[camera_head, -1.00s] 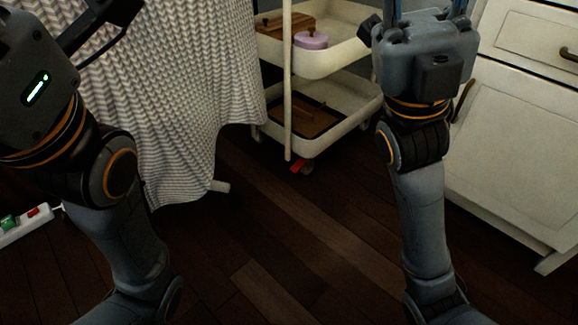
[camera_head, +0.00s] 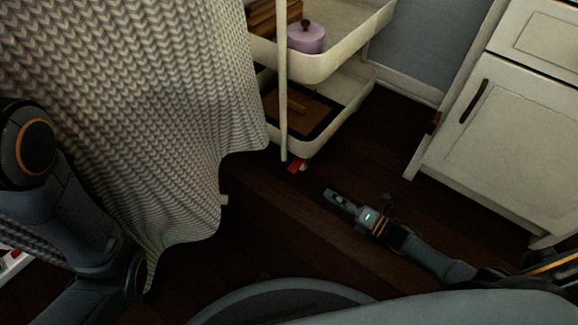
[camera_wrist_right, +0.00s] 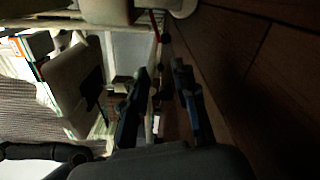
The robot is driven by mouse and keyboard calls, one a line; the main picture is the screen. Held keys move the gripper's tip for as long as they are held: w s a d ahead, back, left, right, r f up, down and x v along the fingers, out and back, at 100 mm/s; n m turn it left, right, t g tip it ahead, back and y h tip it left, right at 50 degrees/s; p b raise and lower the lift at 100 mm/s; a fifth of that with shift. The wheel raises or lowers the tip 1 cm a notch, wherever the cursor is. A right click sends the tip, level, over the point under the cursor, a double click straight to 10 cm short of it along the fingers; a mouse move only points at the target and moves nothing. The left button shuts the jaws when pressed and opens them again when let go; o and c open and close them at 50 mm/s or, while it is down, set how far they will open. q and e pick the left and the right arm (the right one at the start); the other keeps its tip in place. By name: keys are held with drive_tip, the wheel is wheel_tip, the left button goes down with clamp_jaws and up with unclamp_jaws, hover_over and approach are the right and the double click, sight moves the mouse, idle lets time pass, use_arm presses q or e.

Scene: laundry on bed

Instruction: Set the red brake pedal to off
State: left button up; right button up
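The red brake pedal (camera_head: 297,166) sits low at a front caster of the white cart (camera_head: 318,72), close to the floor. In the right wrist view a thin red piece (camera_wrist_right: 154,25), likely the same pedal, shows beyond the fingers near the top. My right gripper (camera_head: 330,193) is low over the floor, to the right of and nearer than the pedal, and apart from it. In the right wrist view its two dark fingers (camera_wrist_right: 160,68) stand apart with nothing between them. My left gripper is out of view; only part of the left arm shows at the left.
A knitted blanket (camera_head: 170,110) hangs down left of the cart. A white cabinet (camera_head: 510,140) stands at the right. The cart carries a lilac pot (camera_head: 306,40) above and a brown board (camera_head: 300,110) below. Dark wooden floor (camera_head: 260,240) lies open in front.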

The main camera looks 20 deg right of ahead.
sight(296, 164)
drive_tip(key=b+x, duration=0.5)
drive_tip(key=x, duration=0.7)
drive_tip(key=shift+w+a+f+b, duration=0.1)
drive_tip(key=shift+w+a+b, duration=0.2)
drive_tip(key=shift+w+a, duration=0.25)
drive_tip(key=shift+w, duration=0.1)
clamp_jaws()
